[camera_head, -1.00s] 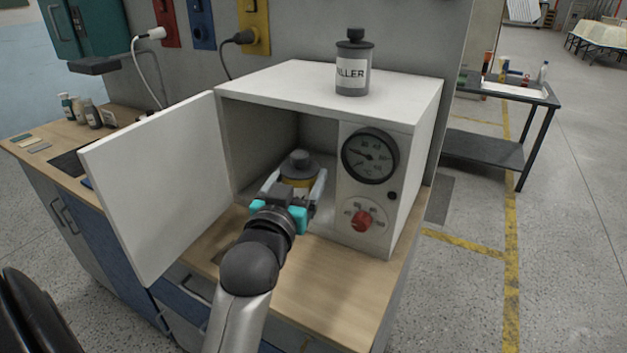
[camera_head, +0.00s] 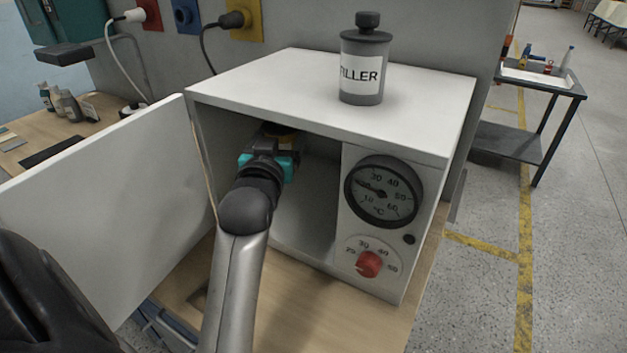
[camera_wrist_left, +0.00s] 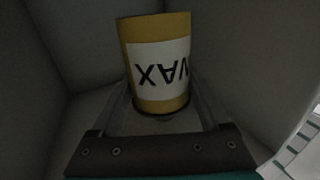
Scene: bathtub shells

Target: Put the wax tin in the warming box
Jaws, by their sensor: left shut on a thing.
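The wax tin (camera_wrist_left: 158,80) is a yellow tin with a white label that reads WAX upside down in the left wrist view. My left gripper (camera_head: 276,142) is shut on it, with a finger on either side. In the head view only a sliver of the tin (camera_head: 290,139) shows past the gripper; it is inside the warming box (camera_head: 270,85), near the upper part of its opening. The box is white, with its door (camera_head: 100,205) swung open to the left. Whether the tin touches the box floor cannot be told. My right gripper is not in view.
A grey tin marked with a partly hidden word ending in ILLER (camera_head: 364,65) stands on top of the box. A dial (camera_head: 383,192) and red knob (camera_head: 369,264) are on the box's right front. Small bottles (camera_head: 65,103) stand on the left bench.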

